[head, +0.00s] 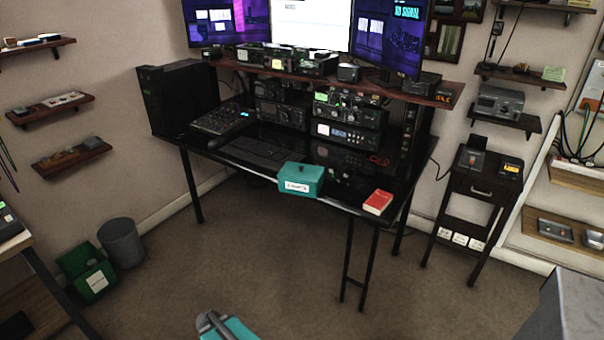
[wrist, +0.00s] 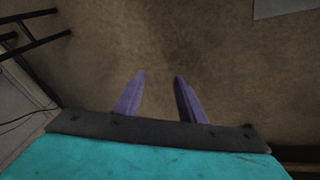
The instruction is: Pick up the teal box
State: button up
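The teal box (head: 300,180) has a white label on its front. It sits at the front edge of the black desk (head: 345,199), near the middle. In the wrist view my gripper (wrist: 160,78) shows two purple fingers spread apart with only brown carpet between them. It is open and empty. The teal box does not show in the wrist view. Part of my teal arm shows at the bottom of the head view, well in front of the desk and apart from the box. The fingers cannot be made out there.
A red book (head: 378,202) lies right of the box. A keyboard (head: 256,153) and radio gear (head: 348,135) stand behind it. A small side table (head: 476,190) is at right. A grey bin (head: 122,243) and green box (head: 88,275) are at left. Carpet before the desk is clear.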

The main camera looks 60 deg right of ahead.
jog(key=w+d+r+m+t+h, duration=0.1)
jog(key=w+d+r, duration=0.2)
jog(key=d, duration=0.3)
jog(key=w+d+r+m+t+h, duration=0.1)
jog(key=w+d+r, duration=0.15)
jog(key=d, duration=0.45)
jog(key=m+t+h, duration=0.2)
jog(key=t+h, duration=0.5)
jog(key=t, duration=0.1)
send_near(304, 177)
notch_tip(304, 177, up, 2)
jog(key=shift+w+d+b, duration=0.2)
jog(key=shift+d+b, duration=0.15)
jog(key=shift+d, duration=0.05)
jog(key=shift+p+x, duration=0.3)
jog(key=shift+x, duration=4.05)
jog(key=shift+w+r, duration=0.1)
jog(key=shift+r, duration=0.1)
